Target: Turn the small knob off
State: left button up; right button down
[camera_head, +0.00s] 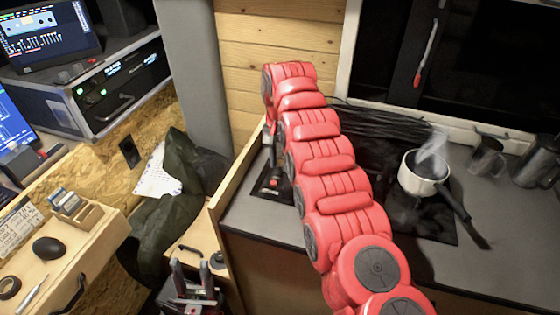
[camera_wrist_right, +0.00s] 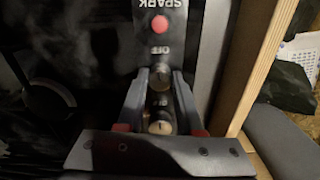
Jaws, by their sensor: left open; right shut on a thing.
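The stove's control panel (camera_wrist_right: 188,40) shows in the right wrist view with a red SPARK button (camera_wrist_right: 160,24) and the word OFF, both upside down. Below them is a knob (camera_wrist_right: 160,77) between my right gripper's fingertips (camera_wrist_right: 161,82). The right gripper is shut on this knob. A second round knob (camera_wrist_right: 161,126) sits closer to the gripper's base, between the fingers. Which knob is smaller is hard to tell. In the head view my red right arm hides much of the panel. My left gripper (camera_head: 193,281) is open and empty at the bottom, away from the stove.
A white pot (camera_head: 415,178) steams on the stove's right side, its dark handle pointing toward the front. A wooden edge board (camera_head: 236,172) borders the counter on the left.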

aim_at(280, 163)
jog(key=shift+r+m, duration=0.1)
jog(key=shift+m, duration=0.6)
jog(key=c, duration=0.6)
grip_release()
jog(key=shift+o, duration=0.2)
notch_tip(280, 163, up, 3)
jog(key=shift+d+f+p, duration=0.1)
jog(key=shift+f+p, duration=0.05)
jog(key=shift+p, duration=0.5)
notch_tip(280, 163, up, 15)
jog(key=p, duration=1.4)
jog(key=shift+f+p, duration=0.2)
jog(key=shift+p, duration=0.1)
